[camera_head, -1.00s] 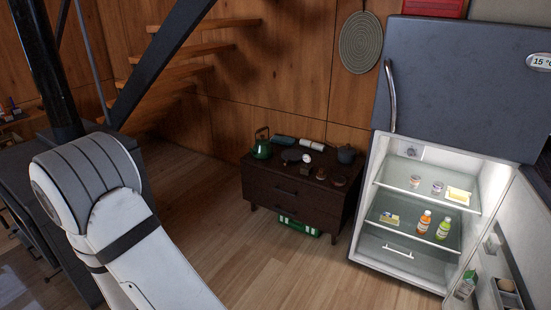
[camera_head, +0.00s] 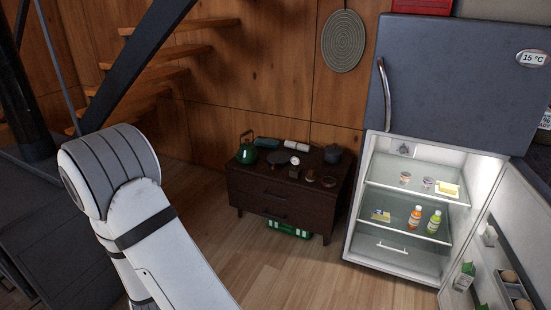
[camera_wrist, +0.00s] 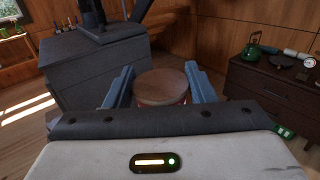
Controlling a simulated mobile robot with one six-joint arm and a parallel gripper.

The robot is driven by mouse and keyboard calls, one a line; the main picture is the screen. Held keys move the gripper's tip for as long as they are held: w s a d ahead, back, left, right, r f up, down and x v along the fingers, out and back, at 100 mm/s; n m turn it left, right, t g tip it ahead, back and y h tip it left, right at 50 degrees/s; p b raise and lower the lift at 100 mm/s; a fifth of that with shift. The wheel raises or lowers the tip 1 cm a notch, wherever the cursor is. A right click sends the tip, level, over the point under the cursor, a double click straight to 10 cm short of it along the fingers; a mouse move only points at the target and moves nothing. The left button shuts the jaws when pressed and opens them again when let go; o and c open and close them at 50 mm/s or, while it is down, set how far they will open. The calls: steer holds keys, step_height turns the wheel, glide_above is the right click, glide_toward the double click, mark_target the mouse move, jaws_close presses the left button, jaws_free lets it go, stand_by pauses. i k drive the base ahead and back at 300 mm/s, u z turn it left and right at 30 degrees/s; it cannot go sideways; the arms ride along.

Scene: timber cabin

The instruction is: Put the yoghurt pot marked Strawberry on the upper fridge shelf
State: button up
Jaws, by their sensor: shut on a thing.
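My gripper (camera_wrist: 163,88) shows in the wrist view with its two blue fingers shut on a round pot (camera_wrist: 161,82). The pot has a brownish top and a reddish side; its label cannot be read. The fridge (camera_head: 450,85) stands open at the right of the head view. Its upper shelf (camera_head: 415,188) holds two small pots, a left one (camera_head: 405,177) and a right one (camera_head: 428,183), and a yellow block on a dish (camera_head: 447,190). The gripper and held pot are out of the head view, where only my arm shows.
A dark low cabinet (camera_head: 285,200) with a green kettle (camera_head: 247,150) and several small items stands left of the fridge. The lower shelf (camera_head: 400,232) holds two bottles and a packet. The open fridge door (camera_head: 510,240) swings out at the right. The floor in front is clear.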

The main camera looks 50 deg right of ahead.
mark_target(383, 173)
steer(key=z, duration=0.2)
steer(key=i, duration=0.2)
steer(key=z, duration=2.85)
steer(key=i, duration=0.1)
steer(key=z, duration=0.1)
steer(key=i, duration=1.6)
steer(key=u, duration=0.3)
